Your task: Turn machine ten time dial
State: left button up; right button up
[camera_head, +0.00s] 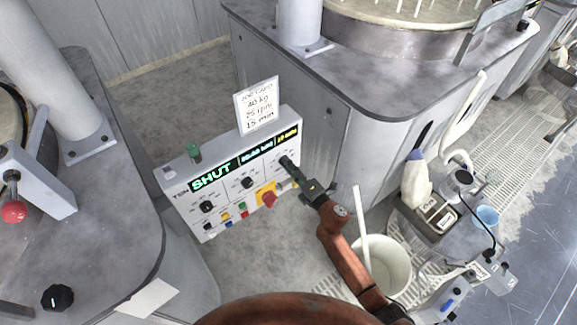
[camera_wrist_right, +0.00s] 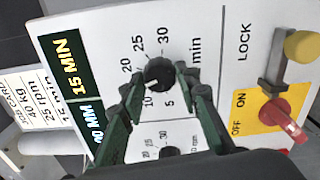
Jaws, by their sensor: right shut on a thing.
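The control panel (camera_head: 225,180) is marked TEN and its display reads SHUT, with a yellow 15 MIN readout (camera_wrist_right: 62,62) clear in the wrist view. The time dial (camera_wrist_right: 158,73) is a black knob with a printed scale in min, at the panel's upper right. My right gripper (camera_head: 288,164) reaches it from the lower right. In the wrist view, the green fingers of my right gripper (camera_wrist_right: 164,84) are shut on the knob's sides. They partly hide the scale, and I cannot read the knob's pointer exactly. My left gripper is not in view.
A job card (camera_head: 257,105) on the panel's top reads 40 kg, 25 rpm, 15 min. A red switch (camera_wrist_right: 284,117) with a yellow lock tag sits near the time dial. Another black dial (camera_head: 247,183) is to its left. A white bucket (camera_head: 385,268) stands beside my right arm.

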jog(key=o, duration=1.2)
jog(key=shift+c, duration=0.2)
jog(key=v, duration=1.2)
jog(key=shift+d, duration=0.1)
